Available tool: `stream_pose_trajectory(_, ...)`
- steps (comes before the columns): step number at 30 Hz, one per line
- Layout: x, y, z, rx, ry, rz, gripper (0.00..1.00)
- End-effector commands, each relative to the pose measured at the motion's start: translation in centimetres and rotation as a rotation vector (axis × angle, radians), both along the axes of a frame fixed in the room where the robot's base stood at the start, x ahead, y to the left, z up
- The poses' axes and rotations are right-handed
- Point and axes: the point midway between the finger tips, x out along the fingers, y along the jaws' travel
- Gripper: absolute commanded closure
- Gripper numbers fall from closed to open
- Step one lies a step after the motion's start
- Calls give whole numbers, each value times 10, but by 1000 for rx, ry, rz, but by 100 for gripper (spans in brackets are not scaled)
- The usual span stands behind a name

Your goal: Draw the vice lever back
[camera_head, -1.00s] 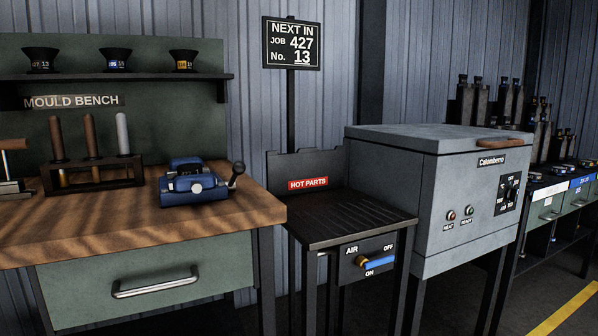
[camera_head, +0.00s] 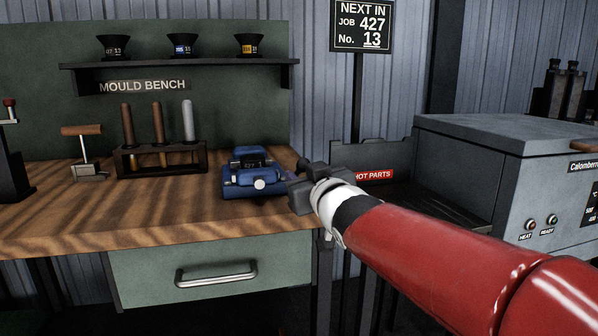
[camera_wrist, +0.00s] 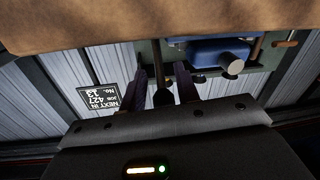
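The blue vice (camera_head: 252,178) sits at the right end of the wooden bench top, with a silver round boss on its front. In the wrist view, the vice (camera_wrist: 218,52) is upside down at the top. The lever is hidden behind my gripper in the head view. In the wrist view, its dark knob (camera_wrist: 163,97) shows between my fingers. My gripper (camera_head: 303,175) is just right of the vice. In the wrist view, the fingers of my gripper (camera_wrist: 169,80) stand apart on either side of the knob; I cannot tell whether they touch it.
The wooden bench (camera_head: 120,225) holds a tool rack (camera_head: 160,160) left of the vice. A hot parts stand (camera_head: 440,202) and a grey oven (camera_head: 500,160) stand to the right. A shelf (camera_head: 180,64) with several dark cups hangs above.

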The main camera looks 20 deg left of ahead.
Motion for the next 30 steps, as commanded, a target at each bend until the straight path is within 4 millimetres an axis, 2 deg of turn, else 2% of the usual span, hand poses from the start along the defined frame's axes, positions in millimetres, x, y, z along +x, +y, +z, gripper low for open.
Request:
stream_pose_trajectory(6,20,16,0,0,0,0,69)
stream_pose_trajectory(16,24,18,0,-1,0,-1,69)
stream_pose_trajectory(24,24,18,0,-1,1,-1,100)
stream_pose_trajectory(30,23,18,0,-1,1,-1,100)
